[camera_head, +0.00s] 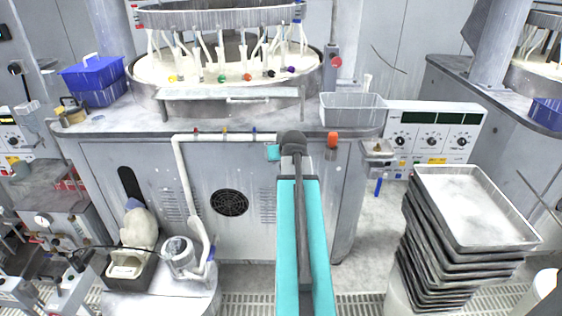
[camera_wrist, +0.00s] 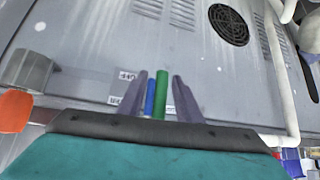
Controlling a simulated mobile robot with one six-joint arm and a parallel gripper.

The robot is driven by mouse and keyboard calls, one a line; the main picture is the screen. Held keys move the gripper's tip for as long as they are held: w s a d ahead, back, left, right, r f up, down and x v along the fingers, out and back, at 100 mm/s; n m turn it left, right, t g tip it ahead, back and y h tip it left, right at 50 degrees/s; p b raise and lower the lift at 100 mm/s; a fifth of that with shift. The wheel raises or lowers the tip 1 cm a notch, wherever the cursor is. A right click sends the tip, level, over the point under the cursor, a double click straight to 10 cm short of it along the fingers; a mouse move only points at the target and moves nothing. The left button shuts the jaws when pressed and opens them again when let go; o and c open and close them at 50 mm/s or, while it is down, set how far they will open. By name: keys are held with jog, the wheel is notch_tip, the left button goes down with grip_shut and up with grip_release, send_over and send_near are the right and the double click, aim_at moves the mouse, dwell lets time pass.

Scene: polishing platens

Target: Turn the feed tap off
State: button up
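My gripper (camera_wrist: 160,75) points at the grey cabinet front in the wrist view. Its two dark fingers are apart, with a blue rod (camera_wrist: 150,97) and a longer green rod (camera_wrist: 161,92) showing between them. I cannot tell whether the fingers touch either rod, or which part is the feed tap. In the head view my gripper (camera_head: 291,142) is at the cabinet's upper edge, by the right end of a white pipe (camera_head: 215,137). My arm hides what lies below and behind the gripper there.
An orange knob (camera_head: 332,138) sits just right of my gripper; it also shows in the wrist view (camera_wrist: 14,109). A clear bin (camera_head: 352,112) stands on the bench above. A tall tray stack (camera_head: 480,212) stands at right. A round vent (camera_head: 229,202) is on the cabinet.

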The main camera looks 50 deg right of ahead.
jog(key=b+v, duration=0.4)
jog(key=v, duration=0.8)
jog(key=shift+r, duration=0.1)
dwell(0.8)
